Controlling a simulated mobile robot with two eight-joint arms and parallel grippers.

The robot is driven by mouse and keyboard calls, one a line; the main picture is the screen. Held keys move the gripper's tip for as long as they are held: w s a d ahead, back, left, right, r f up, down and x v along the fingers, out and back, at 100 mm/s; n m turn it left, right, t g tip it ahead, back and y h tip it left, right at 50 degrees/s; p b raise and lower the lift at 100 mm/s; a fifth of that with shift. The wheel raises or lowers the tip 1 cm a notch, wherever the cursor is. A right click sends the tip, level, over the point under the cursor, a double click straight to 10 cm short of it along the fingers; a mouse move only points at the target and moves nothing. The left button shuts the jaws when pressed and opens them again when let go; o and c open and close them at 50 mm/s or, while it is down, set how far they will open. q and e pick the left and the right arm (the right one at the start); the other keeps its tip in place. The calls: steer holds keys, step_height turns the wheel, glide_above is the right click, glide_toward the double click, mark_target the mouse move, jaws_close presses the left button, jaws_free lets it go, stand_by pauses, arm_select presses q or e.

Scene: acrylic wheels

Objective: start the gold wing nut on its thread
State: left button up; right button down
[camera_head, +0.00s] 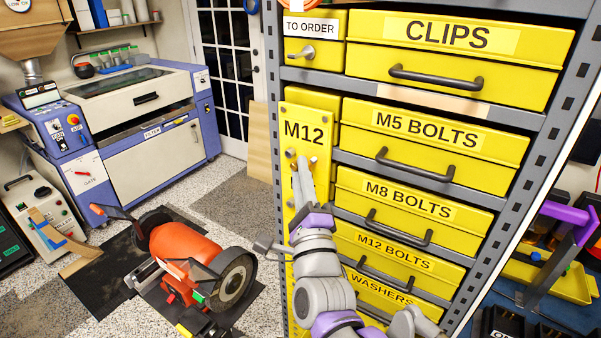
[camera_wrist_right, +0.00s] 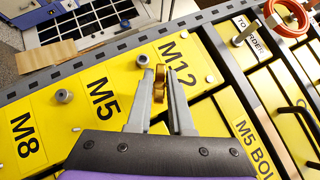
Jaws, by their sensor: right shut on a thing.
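The gold wing nut (camera_wrist_right: 160,76) is between the fingertips of my right gripper (camera_wrist_right: 161,88) in the wrist view, close to the yellow panel (camera_wrist_right: 85,112). A short grey stud (camera_wrist_right: 143,60) stands on the panel by the M12 label, just left of the nut. I cannot tell whether nut and stud touch. In the head view my right gripper (camera_head: 303,170) reaches up to the panel (camera_head: 293,112) below its M12 label. The nut is not clear there. My left gripper is not in view.
Another grey stud (camera_wrist_right: 63,95) stands by the M5 label. Yellow drawers (camera_head: 414,207) with dark handles fill the grey rack right of the panel. An orange ring (camera_wrist_right: 289,17) shows at upper right.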

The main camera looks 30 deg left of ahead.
steer(key=shift+w, duration=0.2)
stand_by(0.3)
steer(key=shift+w, duration=0.35)
steer(key=shift+w+p, duration=0.35)
steer(key=shift+w, duration=0.15)
steer(key=c, duration=0.7)
jaws_free()
steer(key=shift+c, duration=0.2)
steer(key=b+v, duration=0.1)
steer(key=v, duration=1)
steer(key=shift+w, duration=0.1)
